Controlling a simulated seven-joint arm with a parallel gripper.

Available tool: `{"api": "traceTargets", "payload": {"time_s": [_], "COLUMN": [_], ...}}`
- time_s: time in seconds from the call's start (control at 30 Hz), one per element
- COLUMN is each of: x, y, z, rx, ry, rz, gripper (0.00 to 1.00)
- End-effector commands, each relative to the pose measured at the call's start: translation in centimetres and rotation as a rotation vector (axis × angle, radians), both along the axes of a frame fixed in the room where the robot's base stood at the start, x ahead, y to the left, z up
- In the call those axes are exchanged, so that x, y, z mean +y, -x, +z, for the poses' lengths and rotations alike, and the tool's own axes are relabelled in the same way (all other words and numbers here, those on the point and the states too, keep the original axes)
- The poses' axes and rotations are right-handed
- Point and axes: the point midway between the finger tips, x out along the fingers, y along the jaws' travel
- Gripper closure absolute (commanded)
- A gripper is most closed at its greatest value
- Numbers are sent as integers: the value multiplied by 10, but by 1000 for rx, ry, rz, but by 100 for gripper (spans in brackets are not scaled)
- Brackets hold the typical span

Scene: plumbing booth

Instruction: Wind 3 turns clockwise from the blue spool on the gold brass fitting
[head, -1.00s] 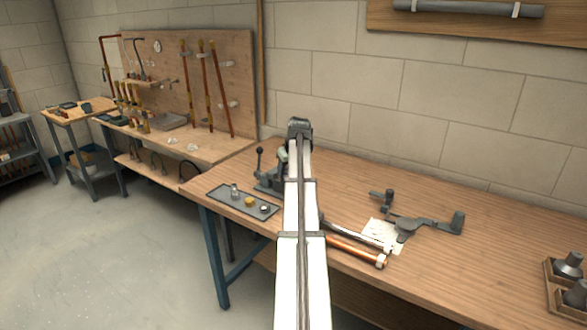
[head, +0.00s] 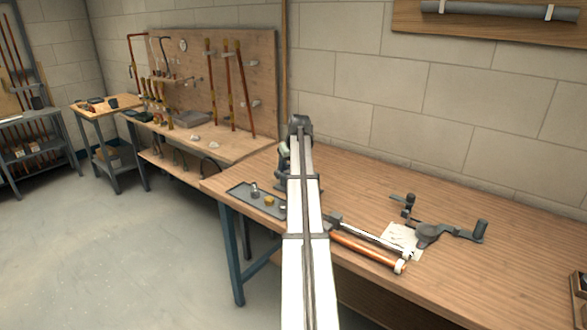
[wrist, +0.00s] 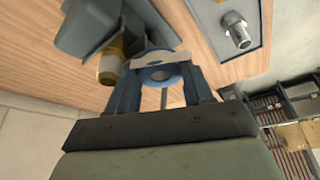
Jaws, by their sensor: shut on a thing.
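The blue spool (wrist: 172,57) is held between the fingers of my gripper (wrist: 158,66) in the wrist view, with a white band of tape across it. The gold brass fitting (wrist: 113,67) is just left of the spool, beside the grey vise (wrist: 92,22); the white tape reaches toward it. I cannot tell how far the tape goes round the fitting. In the head view my arm hides the gripper, the spool, the fitting and most of the vise.
A grey tray (head: 238,188) with small fittings lies left of my arm; it also shows in the wrist view (wrist: 215,48). Right of my arm are an orange-handled tool (head: 368,252), a paper (head: 400,237) and a grey tool (head: 428,234). The bench's right part is mostly clear.

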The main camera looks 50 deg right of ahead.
Motion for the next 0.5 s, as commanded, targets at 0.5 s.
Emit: {"api": "traceTargets", "payload": {"time_s": [0.5], "x": [-38], "y": [-26], "z": [0], "rx": [1], "ry": [-1], "rz": [-1], "gripper": [78]}}
